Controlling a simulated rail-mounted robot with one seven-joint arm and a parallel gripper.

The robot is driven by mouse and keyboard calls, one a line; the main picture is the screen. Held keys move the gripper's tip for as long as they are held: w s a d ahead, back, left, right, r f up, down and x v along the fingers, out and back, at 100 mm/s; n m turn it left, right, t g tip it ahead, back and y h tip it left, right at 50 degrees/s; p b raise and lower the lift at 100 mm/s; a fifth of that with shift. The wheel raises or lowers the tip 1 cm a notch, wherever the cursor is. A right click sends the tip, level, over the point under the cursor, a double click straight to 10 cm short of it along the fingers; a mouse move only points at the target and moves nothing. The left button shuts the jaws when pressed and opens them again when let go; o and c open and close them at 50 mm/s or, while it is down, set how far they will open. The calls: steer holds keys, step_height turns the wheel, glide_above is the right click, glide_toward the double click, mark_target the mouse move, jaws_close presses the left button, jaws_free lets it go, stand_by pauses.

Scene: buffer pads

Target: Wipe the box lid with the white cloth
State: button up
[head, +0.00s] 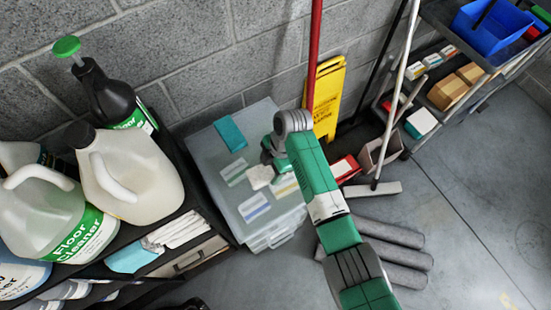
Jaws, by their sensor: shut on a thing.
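The box lid (205,160) is a translucent grey top on a plastic storage box standing on the floor against the block wall. The white cloth (260,177) is a small crumpled piece at the middle of the lid. My gripper (267,163) reaches down over the lid from the right and is shut on the cloth, which shows just below it. The fingertips are partly hidden by my wrist, and I cannot tell how firmly the cloth presses on the lid. A teal folded cloth (230,134) lies at the lid's back, with several pale labelled patches (254,208) nearer the front.
A dark shelf at left holds a floor cleaner jug (50,215), a white jug (125,185) and a green-capped pump bottle (110,95). Open floor lies at far right.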

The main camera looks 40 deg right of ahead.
step_height(320, 180, up, 7)
steer(key=p, duration=0.5)
steer(key=shift+d+r, duration=0.15)
